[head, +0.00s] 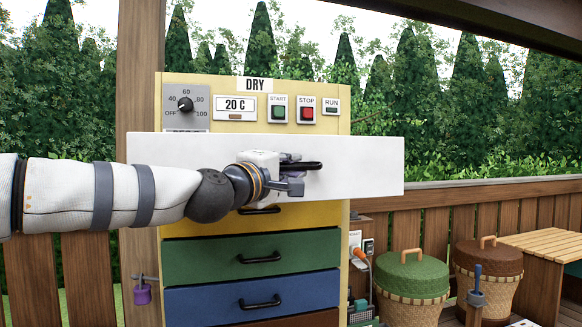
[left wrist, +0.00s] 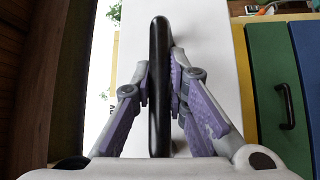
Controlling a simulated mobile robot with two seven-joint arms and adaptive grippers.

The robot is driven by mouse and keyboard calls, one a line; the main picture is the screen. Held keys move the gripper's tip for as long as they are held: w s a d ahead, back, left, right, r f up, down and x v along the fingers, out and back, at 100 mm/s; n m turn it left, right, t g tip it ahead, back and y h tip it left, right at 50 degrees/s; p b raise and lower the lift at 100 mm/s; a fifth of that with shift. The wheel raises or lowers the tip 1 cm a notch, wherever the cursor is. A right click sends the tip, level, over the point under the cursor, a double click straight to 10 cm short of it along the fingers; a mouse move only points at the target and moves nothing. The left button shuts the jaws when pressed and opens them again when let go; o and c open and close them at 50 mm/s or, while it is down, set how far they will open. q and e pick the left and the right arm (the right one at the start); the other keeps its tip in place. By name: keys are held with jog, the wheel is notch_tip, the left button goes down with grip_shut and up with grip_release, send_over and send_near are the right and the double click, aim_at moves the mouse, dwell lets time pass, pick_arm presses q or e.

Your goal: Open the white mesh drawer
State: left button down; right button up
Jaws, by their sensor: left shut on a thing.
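The white drawer's front panel (head: 365,165) spans the upper cabinet under the control panel. It overhangs the cabinet on both sides and looks to stand forward of the other drawers; its mesh part is hidden. My left gripper (head: 289,172) is at its black bar handle (head: 316,166). In the left wrist view, the fingers of my left gripper (left wrist: 160,85) are closed on the handle (left wrist: 158,40) from both sides, with the white panel (left wrist: 215,60) behind. My right gripper does not show.
Yellow, green (head: 200,262) and blue (head: 200,303) drawers lie below. A DRY control panel (head: 233,122) is above. A purple padlock (head: 142,294) hangs left. Two lidded baskets, green (head: 412,275) and brown (head: 488,260), stand right, near a wooden table (head: 545,243).

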pick_arm(q)
jog(key=c, duration=1.6)
grip_release()
jog(key=shift+o, duration=0.2)
jog(key=v, duration=1.2)
